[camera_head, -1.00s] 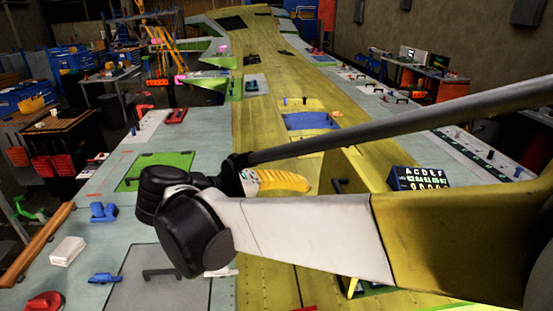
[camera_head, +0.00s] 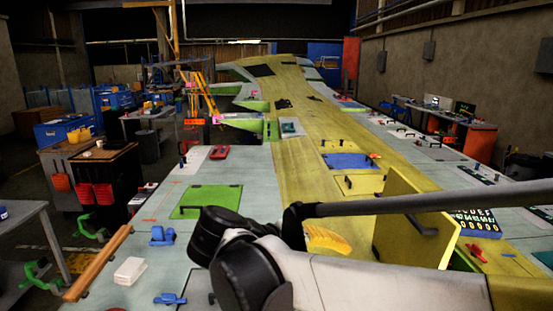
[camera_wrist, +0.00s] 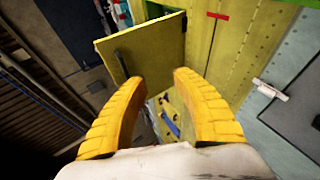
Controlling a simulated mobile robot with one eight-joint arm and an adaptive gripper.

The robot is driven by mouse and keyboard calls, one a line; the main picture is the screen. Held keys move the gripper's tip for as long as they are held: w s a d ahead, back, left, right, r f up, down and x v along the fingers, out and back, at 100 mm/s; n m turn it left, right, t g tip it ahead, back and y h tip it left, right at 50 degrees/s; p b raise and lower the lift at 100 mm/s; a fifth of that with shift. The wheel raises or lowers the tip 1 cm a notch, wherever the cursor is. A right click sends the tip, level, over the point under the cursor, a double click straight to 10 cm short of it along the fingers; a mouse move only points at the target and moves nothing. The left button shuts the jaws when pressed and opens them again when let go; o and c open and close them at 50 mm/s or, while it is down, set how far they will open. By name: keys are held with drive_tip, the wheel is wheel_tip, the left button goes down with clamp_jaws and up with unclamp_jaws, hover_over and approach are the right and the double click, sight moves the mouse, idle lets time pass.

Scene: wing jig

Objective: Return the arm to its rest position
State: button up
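My arm reaches in from the right edge of the head view, low across the yellow wing panel (camera_head: 320,130). My gripper (camera_head: 328,240) shows there as a ribbed yellow finger, partly hidden behind my arm. In the wrist view both yellow fingers of my gripper (camera_wrist: 158,80) are spread apart, with nothing held between them. A yellow hatch door (camera_head: 405,215) with a dark handle stands raised just right of the gripper. The same hatch door (camera_wrist: 145,45) shows beyond the fingertips in the wrist view; whether it touches them I cannot tell.
A blue lettered box (camera_head: 475,222) and a red tool (camera_head: 477,252) lie right of the door. A green panel (camera_head: 208,200), blue clamp (camera_head: 162,236), white block (camera_head: 130,270) and wooden bar (camera_head: 98,263) lie to the left. A dark cart (camera_head: 95,180) stands beyond the left edge.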

drive_tip(key=d+f+y+b, duration=0.2)
drive_tip(key=d+f, duration=0.3)
drive_tip(key=d, duration=0.1)
drive_tip(key=s+d+f+m+y+b, duration=0.1)
drive_tip(key=s+f+y+b, duration=0.2)
drive_tip(key=f+b, duration=0.2)
drive_tip(key=s+d+f+m+t+y+b, duration=0.1)
drive_tip(key=s+f+y+b, duration=0.2)
drive_tip(key=f, duration=0.7)
drive_tip(key=s+d+f+m+y+b, duration=0.1)
drive_tip(key=s+f+y+b, duration=0.1)
drive_tip(key=s+f+b, duration=0.3)
wheel_tip(320, 180, down, 3)
drive_tip(key=shift+r+m+t+y+b, duration=0.1)
drive_tip(key=shift+m+t+y+b, duration=0.25)
drive_tip(key=shift+b, duration=0.5)
drive_tip(key=shift+d, duration=0.15)
